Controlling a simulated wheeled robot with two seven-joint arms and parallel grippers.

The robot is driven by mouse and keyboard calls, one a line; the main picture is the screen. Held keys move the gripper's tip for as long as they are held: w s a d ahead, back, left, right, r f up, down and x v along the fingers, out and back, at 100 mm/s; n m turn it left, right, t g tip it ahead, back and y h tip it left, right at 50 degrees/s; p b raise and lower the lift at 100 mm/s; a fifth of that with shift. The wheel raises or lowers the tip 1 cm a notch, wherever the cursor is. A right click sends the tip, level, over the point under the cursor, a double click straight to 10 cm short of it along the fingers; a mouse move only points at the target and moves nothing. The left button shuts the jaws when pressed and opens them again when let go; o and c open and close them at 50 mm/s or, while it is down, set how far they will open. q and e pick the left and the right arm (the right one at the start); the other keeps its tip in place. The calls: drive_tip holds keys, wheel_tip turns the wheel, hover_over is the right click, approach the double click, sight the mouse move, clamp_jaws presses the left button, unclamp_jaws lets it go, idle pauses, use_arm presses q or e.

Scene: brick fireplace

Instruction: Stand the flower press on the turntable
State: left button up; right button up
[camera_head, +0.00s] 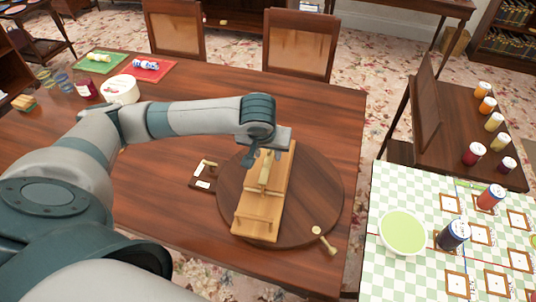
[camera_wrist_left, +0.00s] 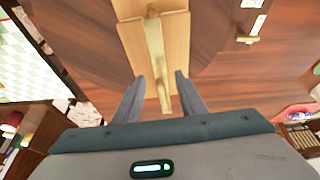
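The flower press, a light wooden board with a raised bar along its middle (camera_head: 259,212), appears to rest lengthwise on the round dark wooden turntable (camera_head: 318,190). Its near end lies toward the turntable's front edge. My left gripper (camera_head: 263,157) is over the far part of the press. In the left wrist view the press (camera_wrist_left: 178,40) lies ahead of the fingers. Its bar reaches between the two open fingers (camera_wrist_left: 160,78), with a gap on each side. The far end of the press is partly hidden by my gripper. My right gripper is not in view.
A pale knobbed peg (camera_head: 323,240) is at the turntable's front right edge. A small dark plate with a peg (camera_head: 204,176) lies left of it. A checked cloth (camera_head: 398,275) with a green bowl (camera_head: 403,231) and jars is at right. Bare table lies behind the turntable.

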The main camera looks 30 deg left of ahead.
use_arm(q)
drive_tip(key=v, duration=0.9)
drive_tip(key=shift+r, duration=0.4)
drive_tip(key=shift+s+f, duration=0.1)
drive_tip(key=shift+s, duration=0.15)
